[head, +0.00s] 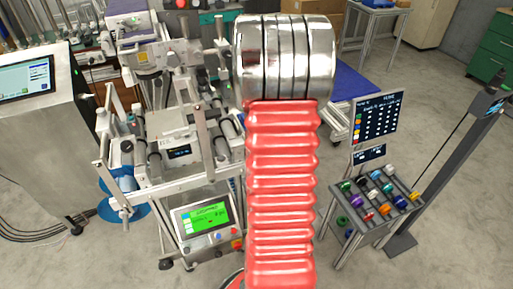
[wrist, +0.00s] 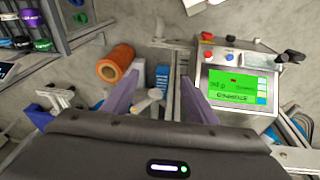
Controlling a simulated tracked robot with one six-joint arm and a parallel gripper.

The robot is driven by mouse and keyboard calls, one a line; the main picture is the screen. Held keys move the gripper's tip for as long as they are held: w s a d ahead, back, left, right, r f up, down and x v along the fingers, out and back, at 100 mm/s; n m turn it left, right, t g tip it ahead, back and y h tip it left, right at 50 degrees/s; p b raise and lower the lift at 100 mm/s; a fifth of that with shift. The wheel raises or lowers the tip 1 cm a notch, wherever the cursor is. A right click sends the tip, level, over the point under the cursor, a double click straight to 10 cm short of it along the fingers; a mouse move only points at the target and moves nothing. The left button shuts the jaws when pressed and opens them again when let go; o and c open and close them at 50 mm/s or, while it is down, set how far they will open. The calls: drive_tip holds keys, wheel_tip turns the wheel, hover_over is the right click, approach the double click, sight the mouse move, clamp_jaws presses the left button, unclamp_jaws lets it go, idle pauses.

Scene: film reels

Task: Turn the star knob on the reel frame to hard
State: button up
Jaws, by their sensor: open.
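The reel frame (head: 170,187) stands left of centre in the head view, with rollers and metal arms on it. In the wrist view my gripper (wrist: 157,90) is open, its two purple fingers apart. A pale, rounded part on a stem (wrist: 150,97) shows between the fingers, and I cannot tell if they touch it. A small dark knob-like part (wrist: 291,57) shows to the right of the panel; I cannot tell which part is the star knob. No hard marking is readable. My gripper is hidden in the head view, where my red arm covers the middle.
A control panel with a green screen (head: 205,217) sits low on the frame; it also shows in the wrist view (wrist: 238,90). An orange roll (wrist: 117,63) lies left of the fingers. A rack of coloured rolls (head: 371,208) stands right, beside a dark post (head: 450,155).

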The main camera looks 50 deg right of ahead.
drive_tip(key=w+a+r+n+t+y, duration=0.1)
drive_tip(key=a+r+n+t, duration=0.3)
drive_tip(key=a+r, duration=2.7)
drive_tip(key=a+n+y, duration=0.1)
drive_tip(key=n, duration=0.2)
drive_tip(key=shift+w+a, duration=0.2)
drive_tip(key=shift+w, duration=0.15)
drive_tip(key=shift+f, duration=0.1)
drive_tip(key=shift+c, duration=0.7)
